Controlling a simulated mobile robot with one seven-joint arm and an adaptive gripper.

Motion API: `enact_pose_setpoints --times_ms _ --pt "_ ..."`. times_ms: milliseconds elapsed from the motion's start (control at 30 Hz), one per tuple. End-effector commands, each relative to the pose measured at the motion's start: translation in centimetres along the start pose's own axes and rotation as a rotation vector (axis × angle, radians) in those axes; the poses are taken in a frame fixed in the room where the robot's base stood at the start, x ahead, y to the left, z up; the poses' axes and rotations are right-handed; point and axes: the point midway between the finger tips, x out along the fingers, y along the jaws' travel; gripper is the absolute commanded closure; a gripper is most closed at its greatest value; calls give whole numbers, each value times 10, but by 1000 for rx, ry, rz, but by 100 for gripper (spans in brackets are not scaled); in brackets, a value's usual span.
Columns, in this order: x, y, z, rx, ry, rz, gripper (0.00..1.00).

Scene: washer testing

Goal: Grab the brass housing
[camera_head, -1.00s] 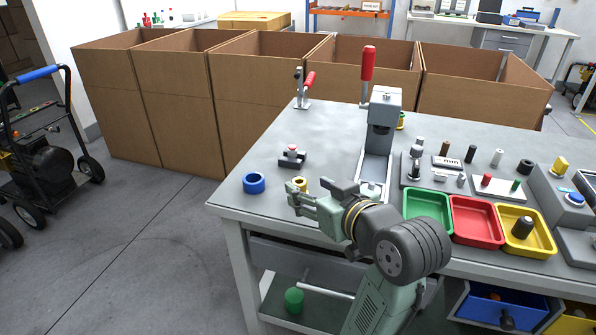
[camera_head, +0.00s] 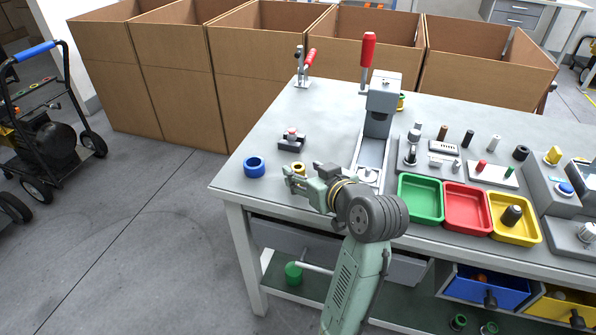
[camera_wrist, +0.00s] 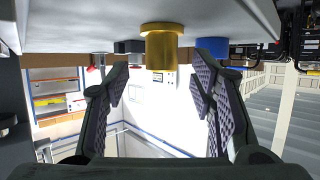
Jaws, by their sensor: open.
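The brass housing (camera_head: 298,168), a short flanged gold cylinder, stands on the workbench near its front left edge. In the wrist view, which is upside down, the brass housing (camera_wrist: 161,50) appears at the top centre, its wide flange against the tabletop. My gripper (camera_head: 293,178) is just in front of it and partly hides its lower part in the head view. The two padded fingers (camera_wrist: 160,90) are spread with nothing between them. The housing lies just beyond the fingertips, about centred between them.
A blue ring (camera_head: 254,167) stands left of the housing, and a small dark fixture (camera_head: 291,141) is behind it. A lever press (camera_head: 376,130) stands to the right, beside green (camera_head: 420,216), red (camera_head: 467,225) and yellow (camera_head: 531,239) trays. Cardboard boxes (camera_head: 262,65) line the back.

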Motion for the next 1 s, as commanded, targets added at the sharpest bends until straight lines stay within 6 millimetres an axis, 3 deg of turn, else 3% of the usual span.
enact_pose_setpoints --times_ms 233,533,1000 --pt "34 -2 -2 1 -3 -4 49" --pt "38 -2 -2 0 -1 -1 50" --pt "38 -2 -2 0 -1 -1 81"
